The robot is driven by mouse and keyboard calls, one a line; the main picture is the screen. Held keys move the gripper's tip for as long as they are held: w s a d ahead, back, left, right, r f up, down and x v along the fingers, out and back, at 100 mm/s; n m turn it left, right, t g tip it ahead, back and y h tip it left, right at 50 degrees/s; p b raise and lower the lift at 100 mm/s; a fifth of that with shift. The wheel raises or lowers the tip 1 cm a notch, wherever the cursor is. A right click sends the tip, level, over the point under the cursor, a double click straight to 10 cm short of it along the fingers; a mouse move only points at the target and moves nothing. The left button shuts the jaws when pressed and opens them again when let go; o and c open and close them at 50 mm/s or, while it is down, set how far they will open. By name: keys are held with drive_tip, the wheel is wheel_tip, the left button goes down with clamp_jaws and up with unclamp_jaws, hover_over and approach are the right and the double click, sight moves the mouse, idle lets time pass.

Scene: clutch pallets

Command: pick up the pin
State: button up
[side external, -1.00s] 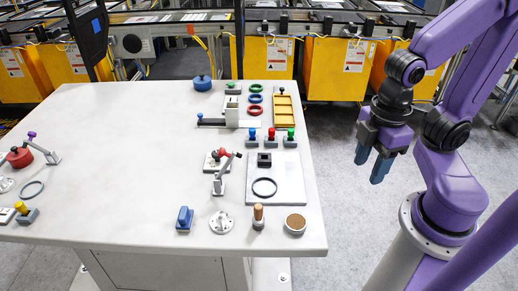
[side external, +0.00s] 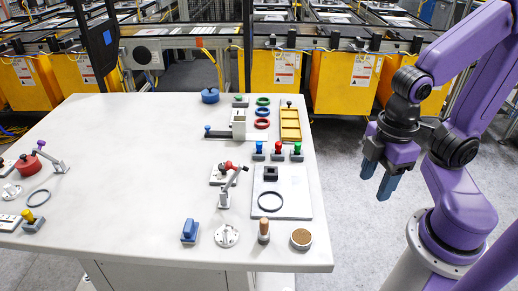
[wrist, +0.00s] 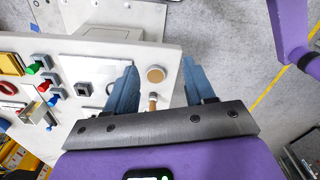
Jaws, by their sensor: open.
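The likeliest pin is a small upright peg with a tan-brown top and grey base (side external: 264,231), near the table's front right edge. In the wrist view its brown top (wrist: 153,103) shows between my fingers, partly hidden by the gripper body. Small knobbed pieces, blue (side external: 258,149), red (side external: 278,149) and green (side external: 297,150), stand in a row farther back; I cannot tell whether any of these counts as the pin. My gripper (side external: 378,180) is open and empty, pointing down, off the table's right side. Its two blue fingers also show in the wrist view (wrist: 158,68).
A brown-topped round disc (side external: 301,239) stands right of the peg. A light plate (side external: 297,200) carries a black ring and a dark square block. A toggle clamp (side external: 228,190), blue block (side external: 190,230) and grey flange (side external: 227,236) stand to the left. The table's left middle is clear.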

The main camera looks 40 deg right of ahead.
drive_tip(key=w+a+r+m, duration=0.2)
drive_tip(key=w+a+m, duration=0.2)
drive_tip(key=w+m, duration=0.5)
drive_tip(key=m, duration=2.1)
hover_over(259, 143)
drive_tip(key=f, duration=1.2)
drive_tip(key=shift+s, duration=0.25)
drive_tip(key=shift+w+f, duration=0.15)
drive_tip(key=shift+f, duration=1.3)
drive_tip(key=shift+w+f, duration=0.1)
drive_tip(key=shift+f, duration=1.35)
clamp_jaws()
